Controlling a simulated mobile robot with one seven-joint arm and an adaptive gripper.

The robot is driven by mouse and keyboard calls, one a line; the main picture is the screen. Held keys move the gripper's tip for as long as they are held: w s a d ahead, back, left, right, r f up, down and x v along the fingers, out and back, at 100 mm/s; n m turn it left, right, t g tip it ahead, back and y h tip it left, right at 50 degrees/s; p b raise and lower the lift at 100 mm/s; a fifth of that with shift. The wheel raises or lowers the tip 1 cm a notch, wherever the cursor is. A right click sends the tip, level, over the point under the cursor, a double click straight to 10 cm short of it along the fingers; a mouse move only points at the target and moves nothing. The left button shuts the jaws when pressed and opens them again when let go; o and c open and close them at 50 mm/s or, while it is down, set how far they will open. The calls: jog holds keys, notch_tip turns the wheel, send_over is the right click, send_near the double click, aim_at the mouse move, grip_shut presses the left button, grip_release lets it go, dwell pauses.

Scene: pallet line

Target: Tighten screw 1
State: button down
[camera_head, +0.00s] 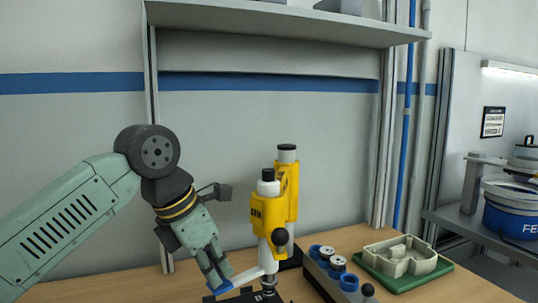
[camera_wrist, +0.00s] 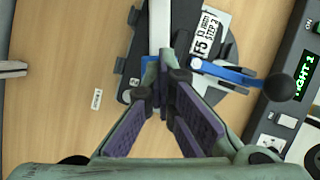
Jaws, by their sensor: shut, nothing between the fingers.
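My gripper (camera_head: 222,280) points down at the black base of a yellow and white press (camera_head: 260,213). In the wrist view its fingertips (camera_wrist: 166,72) are together with nothing between them. They overlap the foot of a white bar (camera_wrist: 160,25) above a black base plate (camera_wrist: 127,67); I cannot tell whether they touch it. A blue lever (camera_wrist: 225,70) with a black ball knob (camera_wrist: 278,88) lies to their right. I cannot make out screw 1 in either view.
A second yellow press (camera_head: 287,170) stands behind the first. To the right are a dark control box (camera_head: 328,272) with blue-ringed knobs and a green tray (camera_head: 412,281) holding a pale casting (camera_head: 400,256). In the wrist view a green display (camera_wrist: 304,75) is lit. Bare wooden table (camera_wrist: 60,110) lies left.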

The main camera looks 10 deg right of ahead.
dwell(0.4)
notch_tip(320, 180, up, 9)
jog(key=p, duration=0.6)
jog(key=shift+p, duration=0.4)
jog(key=shift+f, duration=0.1)
